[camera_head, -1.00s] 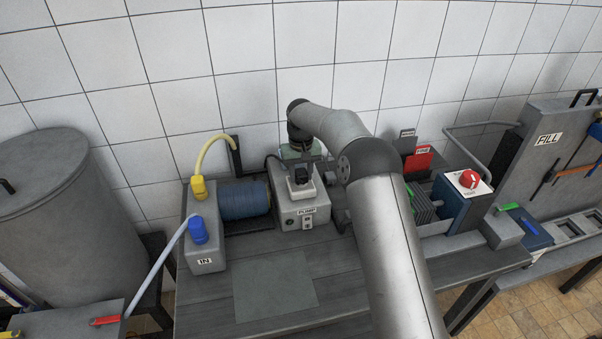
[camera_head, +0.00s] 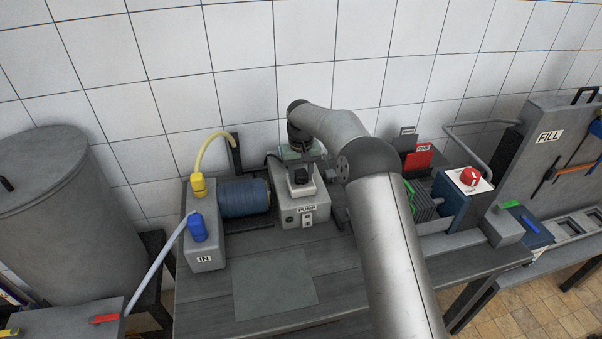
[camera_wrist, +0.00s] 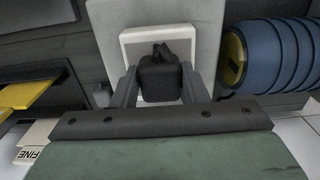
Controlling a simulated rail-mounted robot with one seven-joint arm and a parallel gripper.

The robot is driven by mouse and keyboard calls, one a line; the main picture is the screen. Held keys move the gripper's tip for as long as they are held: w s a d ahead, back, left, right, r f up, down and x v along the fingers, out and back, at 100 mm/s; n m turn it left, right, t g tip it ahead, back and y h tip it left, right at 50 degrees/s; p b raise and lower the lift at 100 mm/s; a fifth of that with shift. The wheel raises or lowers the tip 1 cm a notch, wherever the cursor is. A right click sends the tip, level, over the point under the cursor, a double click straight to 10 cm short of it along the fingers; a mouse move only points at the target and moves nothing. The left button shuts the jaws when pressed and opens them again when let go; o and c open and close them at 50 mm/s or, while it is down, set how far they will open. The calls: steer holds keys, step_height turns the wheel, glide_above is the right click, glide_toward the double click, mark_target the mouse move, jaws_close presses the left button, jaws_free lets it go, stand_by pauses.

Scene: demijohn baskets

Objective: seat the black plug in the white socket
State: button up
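The black plug (camera_head: 301,177) is at the white socket (camera_head: 300,191) on top of the grey pump box. In the wrist view the black plug (camera_wrist: 160,80) sits between my gripper's two fingers, and both fingers lie against its sides. My gripper (camera_wrist: 160,88) is shut on it. The square white socket (camera_wrist: 133,46) shows behind and around the plug. The plug's underside is hidden, so I cannot tell how deep it sits. In the head view my gripper (camera_head: 301,168) is partly hidden, just above the socket.
A blue ribbed cylinder (camera_head: 244,198) lies left of the pump box (camera_head: 291,213). Further left is the IN box (camera_head: 205,250) with yellow and blue connectors. A blue unit with a red knob (camera_head: 469,178) stands to the right. The tabletop in front is clear around a flat grey plate (camera_head: 274,284).

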steer(key=o, duration=0.4)
steer(key=shift+c, duration=0.2)
step_height(320, 180, up, 17)
steer(key=shift+r, duration=0.2)
